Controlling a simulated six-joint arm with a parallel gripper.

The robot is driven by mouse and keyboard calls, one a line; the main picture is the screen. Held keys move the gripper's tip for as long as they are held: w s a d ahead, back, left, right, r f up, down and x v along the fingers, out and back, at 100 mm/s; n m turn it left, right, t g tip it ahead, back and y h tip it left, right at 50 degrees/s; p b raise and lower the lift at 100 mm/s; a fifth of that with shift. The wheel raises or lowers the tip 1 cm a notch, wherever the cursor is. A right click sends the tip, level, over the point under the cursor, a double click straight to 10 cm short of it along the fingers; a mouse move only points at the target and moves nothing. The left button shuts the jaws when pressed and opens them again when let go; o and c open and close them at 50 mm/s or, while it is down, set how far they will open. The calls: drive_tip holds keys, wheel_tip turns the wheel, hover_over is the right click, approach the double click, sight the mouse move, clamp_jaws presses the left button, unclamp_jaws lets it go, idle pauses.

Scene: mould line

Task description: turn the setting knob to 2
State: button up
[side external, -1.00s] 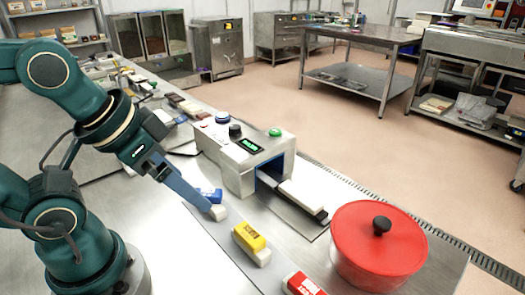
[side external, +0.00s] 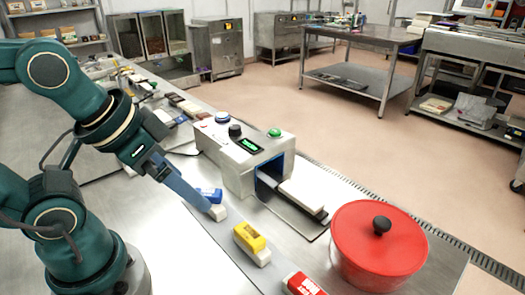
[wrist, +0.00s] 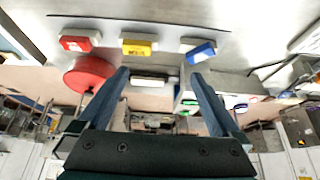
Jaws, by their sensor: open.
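The setting knob appears to be the black round knob (side external: 235,130) on top of the steel machine (side external: 240,172). Its pointer and numbers are too small to read. A lit green display (side external: 250,145) sits beside it, its text not legible. My gripper (side external: 209,206) is low over the table in front of the machine, left of and below the knob in the side view. It seems close to the blue-and-white block (side external: 213,196); I cannot tell whether they touch. In the wrist view my gripper (wrist: 158,78) has its two fingers wide apart with nothing held between them.
A green button (side external: 274,133) and a blue-ringed button (side external: 222,117) flank the knob. A white slab (side external: 303,194) lies at the machine's mouth. A yellow block (side external: 250,240), a red block (side external: 302,284) and a red lidded pot (side external: 378,250) stand on the table.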

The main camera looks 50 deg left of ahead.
drive_tip(key=c, duration=0.4)
wheel_tip(320, 180, up, 5)
drive_tip(key=n+t+y, duration=0.4)
drive_tip(key=t, duration=0.3)
hover_over(233, 127)
drive_tip(key=s+d, duration=0.2)
drive_tip(key=s, duration=0.3)
wheel_tip(233, 127, down, 11)
drive_tip(key=shift+s+r, duration=0.15)
drive_tip(key=shift+x, duration=2.65)
